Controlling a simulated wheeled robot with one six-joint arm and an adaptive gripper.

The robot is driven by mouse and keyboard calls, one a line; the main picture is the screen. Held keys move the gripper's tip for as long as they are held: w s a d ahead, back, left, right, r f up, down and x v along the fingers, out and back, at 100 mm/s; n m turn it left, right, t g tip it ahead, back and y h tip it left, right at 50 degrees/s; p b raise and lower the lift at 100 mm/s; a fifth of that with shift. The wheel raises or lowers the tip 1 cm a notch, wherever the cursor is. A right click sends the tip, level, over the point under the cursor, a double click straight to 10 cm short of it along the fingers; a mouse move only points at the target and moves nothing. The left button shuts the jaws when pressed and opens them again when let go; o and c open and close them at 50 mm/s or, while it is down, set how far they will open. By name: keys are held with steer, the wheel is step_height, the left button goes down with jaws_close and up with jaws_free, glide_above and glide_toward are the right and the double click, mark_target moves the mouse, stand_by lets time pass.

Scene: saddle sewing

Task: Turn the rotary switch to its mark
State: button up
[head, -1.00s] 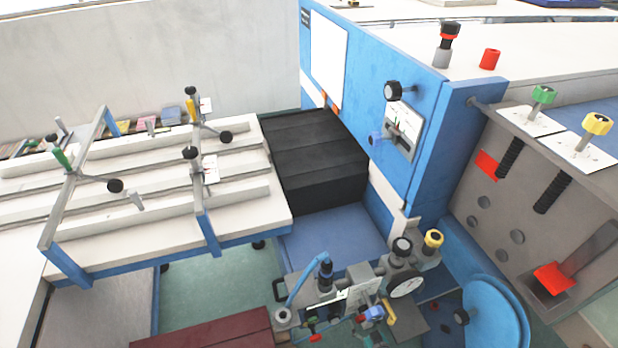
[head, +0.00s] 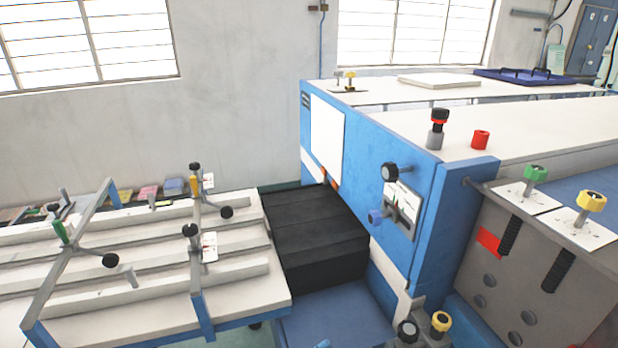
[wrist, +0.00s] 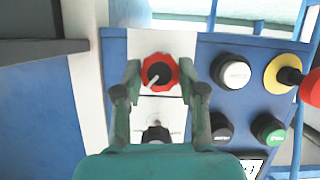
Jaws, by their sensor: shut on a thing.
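In the wrist view, a red rotary switch (wrist: 160,73) with a black centre and a pale pointer sits on a white plate (wrist: 143,46). The pointer slants toward the lower left. My gripper (wrist: 160,80) is shut on the red switch, with one finger on its left side and one on its right. The mark for the switch cannot be made out. Neither my gripper nor this switch shows in the head view.
A white button (wrist: 231,70), a black button (wrist: 220,127), a green button (wrist: 268,129) and a red mushroom button on a yellow ring (wrist: 283,76) lie right of my gripper. A dark grey knob (wrist: 155,133) is below the switch. The head view shows a blue machine (head: 400,150).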

steer(key=shift+n+h, duration=0.5)
steer(key=shift+n, duration=0.2)
steer(key=shift+a+t, duration=0.1)
steer(key=shift+t, duration=0.2)
steer(key=shift+n+t+h, duration=0.3)
steer(key=shift+n+h, duration=0.4)
steer(key=shift+n, duration=0.3)
steer(key=o, duration=1.2)
steer(key=shift+s, duration=0.15)
steer(key=shift+s+d, duration=0.25)
steer(key=shift+s, duration=0.5)
steer(key=shift+s+d, duration=0.25)
steer(key=shift+s, duration=0.55)
steer(key=shift+s+d, duration=0.25)
steer(key=shift+s, duration=0.5)
